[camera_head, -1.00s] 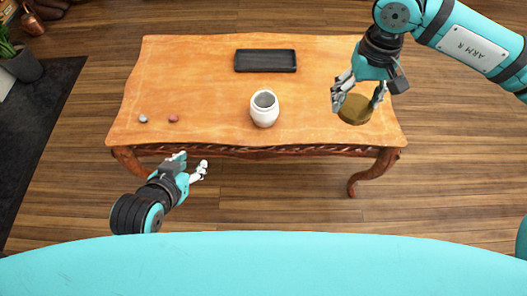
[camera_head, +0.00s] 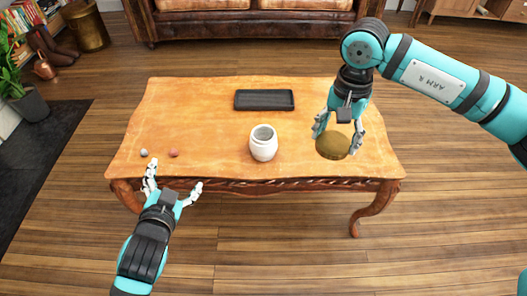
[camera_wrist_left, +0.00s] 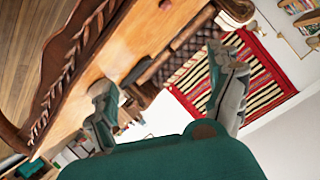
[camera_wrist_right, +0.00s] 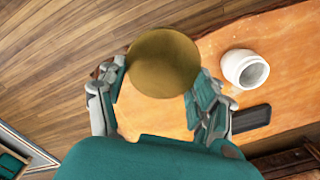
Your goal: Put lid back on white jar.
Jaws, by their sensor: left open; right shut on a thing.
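The white jar (camera_head: 263,144) stands upright and uncovered near the front middle of the wooden table; its open mouth shows. It also shows in the right wrist view (camera_wrist_right: 245,69). My right gripper (camera_head: 338,134) is shut on a round brownish-gold lid (camera_head: 333,146), held above the table to the right of the jar, apart from it. In the right wrist view the lid (camera_wrist_right: 163,63) sits between the two fingers. My left gripper (camera_head: 173,183) is open and empty in front of the table's left front edge; its spread fingers show in the left wrist view (camera_wrist_left: 170,95).
A black tray (camera_head: 264,100) lies on the table (camera_head: 200,115) behind the jar. A grey stone (camera_head: 143,153) and a reddish stone (camera_head: 174,153) lie at the front left. The tabletop between jar and lid is clear. A sofa (camera_head: 250,25) stands behind.

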